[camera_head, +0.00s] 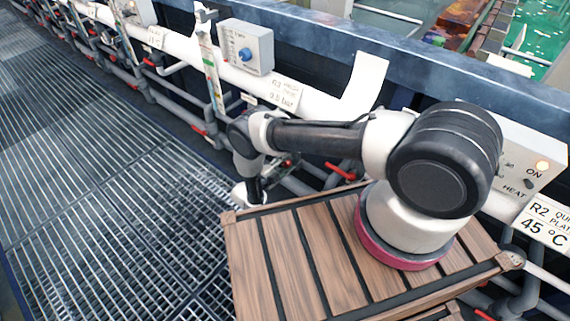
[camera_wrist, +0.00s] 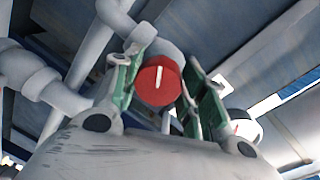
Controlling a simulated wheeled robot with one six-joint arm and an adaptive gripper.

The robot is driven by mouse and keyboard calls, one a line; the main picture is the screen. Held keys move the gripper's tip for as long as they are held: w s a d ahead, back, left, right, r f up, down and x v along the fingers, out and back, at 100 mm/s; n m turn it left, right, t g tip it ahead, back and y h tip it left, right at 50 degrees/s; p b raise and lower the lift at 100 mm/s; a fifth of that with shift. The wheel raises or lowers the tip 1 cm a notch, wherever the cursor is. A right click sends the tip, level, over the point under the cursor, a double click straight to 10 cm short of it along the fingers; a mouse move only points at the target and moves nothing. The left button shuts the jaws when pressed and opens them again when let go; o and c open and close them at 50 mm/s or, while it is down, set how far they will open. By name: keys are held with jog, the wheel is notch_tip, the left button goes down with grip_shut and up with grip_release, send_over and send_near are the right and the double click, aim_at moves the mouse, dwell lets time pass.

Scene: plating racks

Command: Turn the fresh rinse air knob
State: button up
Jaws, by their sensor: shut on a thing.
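In the wrist view a round red knob (camera_wrist: 158,82) with a white pointer line sits between the two green-padded fingers of my gripper (camera_wrist: 160,88). The pointer line stands nearly upright in that picture. My gripper is shut on this knob, a finger on each side. The knob is on the end of a grey pipe fitting. In the head view my arm reaches left and down beside the rail; the knob between the fingers cannot be made out there. A white sign (camera_head: 284,93) starting with "R3" hangs on the rail above; its smaller words are blurred.
A grey box with a blue knob (camera_head: 246,54) is on the rail at the upper left. Grey pipes with several red handles run below the rail. A heater box with a lit lamp (camera_head: 542,165) and an R2 sign (camera_head: 546,222) are at right. Grating (camera_head: 110,190) lies left.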

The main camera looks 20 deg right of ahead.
jog(key=shift+a+n, duration=0.1)
jog(key=shift+n, duration=0.8)
jog(key=o, duration=1.1)
jog(key=shift+c, duration=0.2)
jog(key=f+v, duration=0.1)
jog(key=v, duration=1)
jog(key=shift+s+a+r, duration=0.15)
jog(key=shift+a+r, duration=0.3)
